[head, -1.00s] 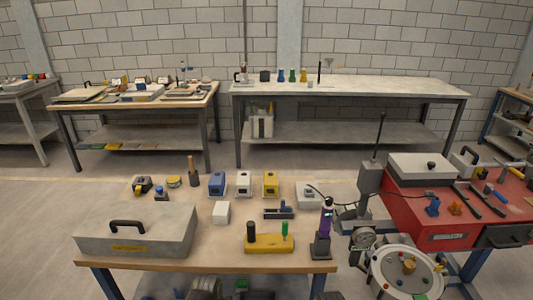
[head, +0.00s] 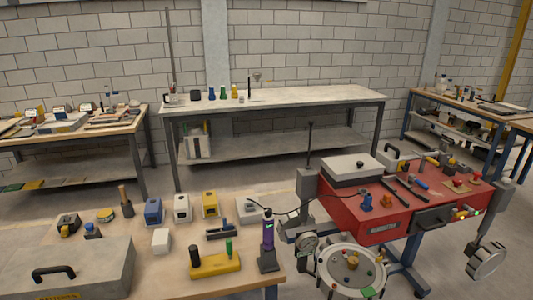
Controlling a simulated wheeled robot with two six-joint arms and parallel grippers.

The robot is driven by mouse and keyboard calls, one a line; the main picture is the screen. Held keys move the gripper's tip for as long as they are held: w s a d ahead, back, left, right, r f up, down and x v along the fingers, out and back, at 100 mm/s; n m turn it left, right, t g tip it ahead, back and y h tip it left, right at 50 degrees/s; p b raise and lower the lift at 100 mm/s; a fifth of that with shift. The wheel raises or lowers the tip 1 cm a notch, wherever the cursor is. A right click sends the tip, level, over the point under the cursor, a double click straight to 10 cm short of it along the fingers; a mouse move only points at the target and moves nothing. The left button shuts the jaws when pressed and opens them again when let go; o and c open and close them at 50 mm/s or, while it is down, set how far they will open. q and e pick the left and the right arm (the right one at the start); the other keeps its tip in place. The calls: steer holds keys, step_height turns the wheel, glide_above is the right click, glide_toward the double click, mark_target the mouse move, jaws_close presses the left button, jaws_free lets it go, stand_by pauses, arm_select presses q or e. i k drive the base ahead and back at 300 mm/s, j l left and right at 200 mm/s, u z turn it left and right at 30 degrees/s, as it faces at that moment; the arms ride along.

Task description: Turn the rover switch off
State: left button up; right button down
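I cannot make out a rover or its switch for certain. A red bench unit (head: 345,222) at the right carries a small blue piece (head: 367,203) and an orange piece (head: 387,200). Small coloured parts, yellow, red and green, sit at its right front corner (head: 464,213); they are too small to tell what they are. A round pale dish (head: 336,284) with coloured knobs stands in front of the unit. Neither of my grippers shows in the head view.
A wooden table (head: 277,270) at the front left holds a grey case (head: 105,265), a yellow block with two handles (head: 215,266), a purple-and-black device (head: 268,245) and several small boxes. A long grey bench (head: 290,97) stands behind. Open floor lies at the far right.

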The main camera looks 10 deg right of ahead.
mark_target(457, 182)
steer(key=z, duration=1.3)
